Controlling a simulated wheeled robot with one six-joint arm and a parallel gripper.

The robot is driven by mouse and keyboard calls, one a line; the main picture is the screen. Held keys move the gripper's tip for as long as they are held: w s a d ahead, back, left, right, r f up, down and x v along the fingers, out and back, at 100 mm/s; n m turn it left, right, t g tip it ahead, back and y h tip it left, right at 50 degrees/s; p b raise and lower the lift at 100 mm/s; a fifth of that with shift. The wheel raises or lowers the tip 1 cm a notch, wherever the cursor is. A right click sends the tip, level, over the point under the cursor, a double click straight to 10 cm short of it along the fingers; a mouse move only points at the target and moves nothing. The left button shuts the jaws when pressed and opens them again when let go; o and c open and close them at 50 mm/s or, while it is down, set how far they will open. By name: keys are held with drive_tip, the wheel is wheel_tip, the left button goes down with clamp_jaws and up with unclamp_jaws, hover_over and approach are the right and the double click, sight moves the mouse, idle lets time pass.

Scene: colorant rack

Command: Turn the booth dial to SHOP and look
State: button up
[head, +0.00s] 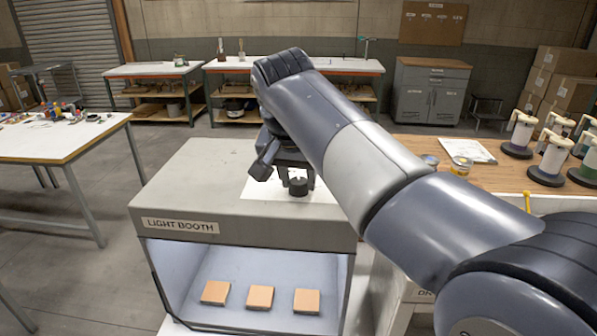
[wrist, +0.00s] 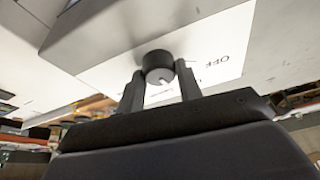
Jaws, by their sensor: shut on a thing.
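The light booth (head: 195,195) is a grey box with an open, lit front. Three orange-tan tiles (head: 260,297) lie in a row on its floor, under a pale, cool light. A dark round dial (head: 298,187) stands on a white plate (head: 258,188) on the booth's top. My gripper (head: 285,172) is over it. In the wrist view the two fingers of my gripper (wrist: 160,84) are on either side of the dial (wrist: 157,60), shut on it. A white mark shows on the dial. OFF is readable on the plate (wrist: 222,62); the other lettering is not.
A wooden bench (head: 480,180) at the right holds small cans, a paper and several dispensers (head: 520,135). A white table (head: 60,135) with small coloured items stands at the left. Back benches and a grey cabinet (head: 430,90) line the wall. Open floor lies between.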

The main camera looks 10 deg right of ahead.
drive_tip(key=m+h+p, duration=0.1)
drive_tip(key=m, duration=0.1)
drive_tip(key=m+g+p, duration=0.1)
drive_tip(key=m, duration=0.2)
drive_tip(key=shift+w+a+r+h, duration=0.1)
drive_tip(key=shift+a+h, duration=0.05)
drive_tip(key=shift+h, duration=0.25)
drive_tip(key=shift+m, duration=0.3)
drive_tip(key=o, duration=1)
drive_tip(key=v, duration=1)
drive_tip(key=shift+r, duration=0.35)
drive_tip(key=shift+a+f, duration=0.1)
drive_tip(key=x, duration=1)
drive_tip(key=shift+f+p, duration=0.3)
drive_tip(key=shift+f, duration=0.05)
